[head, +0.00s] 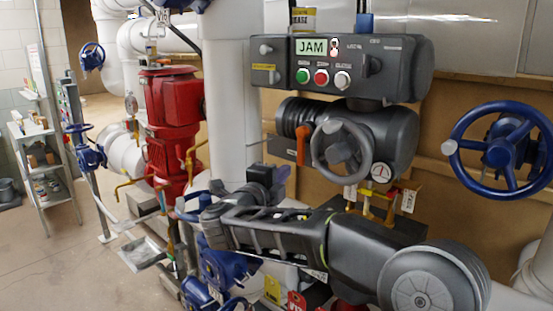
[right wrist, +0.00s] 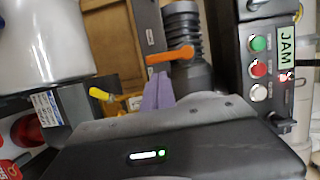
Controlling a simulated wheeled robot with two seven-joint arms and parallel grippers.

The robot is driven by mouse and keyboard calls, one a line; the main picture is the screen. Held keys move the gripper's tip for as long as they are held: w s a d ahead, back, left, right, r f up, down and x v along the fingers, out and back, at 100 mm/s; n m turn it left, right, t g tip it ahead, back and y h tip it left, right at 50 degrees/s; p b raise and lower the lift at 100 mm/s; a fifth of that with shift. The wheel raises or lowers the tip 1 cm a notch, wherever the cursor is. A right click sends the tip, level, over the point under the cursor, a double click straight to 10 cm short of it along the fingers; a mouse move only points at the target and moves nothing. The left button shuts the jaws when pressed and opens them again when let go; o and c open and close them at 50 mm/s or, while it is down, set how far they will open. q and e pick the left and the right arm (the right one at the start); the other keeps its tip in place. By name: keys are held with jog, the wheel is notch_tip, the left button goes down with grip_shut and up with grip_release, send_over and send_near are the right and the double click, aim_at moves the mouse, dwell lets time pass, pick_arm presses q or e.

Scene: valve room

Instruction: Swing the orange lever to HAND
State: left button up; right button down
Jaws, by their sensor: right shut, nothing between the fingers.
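The orange lever (head: 302,145) hangs down at the left side of the dark grey actuator (head: 393,140), next to its ribbed end. In the right wrist view the lever (right wrist: 170,55) lies across the picture, fully visible, just beyond my fingertips. My right gripper (head: 280,173) is below and slightly left of the lever in the head view. Its purple fingers (right wrist: 158,92) are shut, empty and appear apart from the lever. The control box display (head: 311,47) reads JAM. No HAND marking is legible. My left gripper is not in view.
A grey handwheel (head: 342,146) is right of the lever. Green, red and white buttons (head: 321,77) sit above on the box. A thick white pipe (head: 229,110) stands left, with a red pump (head: 172,120) beyond. A blue handwheel (head: 500,148) is at right.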

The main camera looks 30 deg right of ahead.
aim_at(304, 161)
jog(key=shift+s+d+m+g+h, duration=0.3)
jog(key=shift+s+m+g, duration=0.1)
jog(key=shift+s, duration=0.1)
jog(key=p+x, duration=0.3)
jog(key=x, duration=0.5)
jog(key=shift+w+d, duration=0.2)
jog(key=shift+d, duration=0.15)
jog(key=shift+w+d+p, duration=0.35)
jog(key=shift+d, duration=0.15)
jog(key=shift+f, duration=0.1)
